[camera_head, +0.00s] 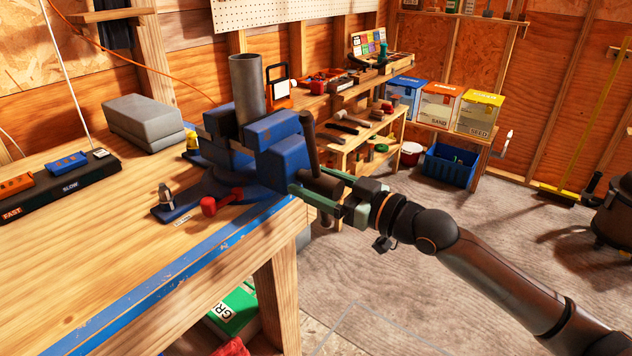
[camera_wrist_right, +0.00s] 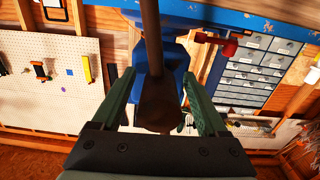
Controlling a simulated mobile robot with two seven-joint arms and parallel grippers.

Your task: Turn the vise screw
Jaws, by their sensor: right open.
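A blue vise (camera_head: 282,160) is mounted at the bench corner, with a grey pipe (camera_head: 247,88) standing upright at its jaws. The dark round head of the vise screw (camera_head: 328,185) sticks out toward the right. A dark handle bar (camera_head: 310,135) passes by it, close to upright. My right gripper (camera_head: 312,183) reaches in from the right with its green fingers open, one on each side of the screw head. In the right wrist view the screw head (camera_wrist_right: 160,105) sits between the fingers, with visible gaps, and the bar (camera_wrist_right: 150,35) rises above it. My left gripper is out of view.
The workbench (camera_head: 110,235) fills the left, with a blue front edge. A red-knobbed lever (camera_head: 208,206) lies by the vise base. A grey block (camera_head: 143,122) sits farther back. Shelves with bins (camera_head: 440,105) stand behind.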

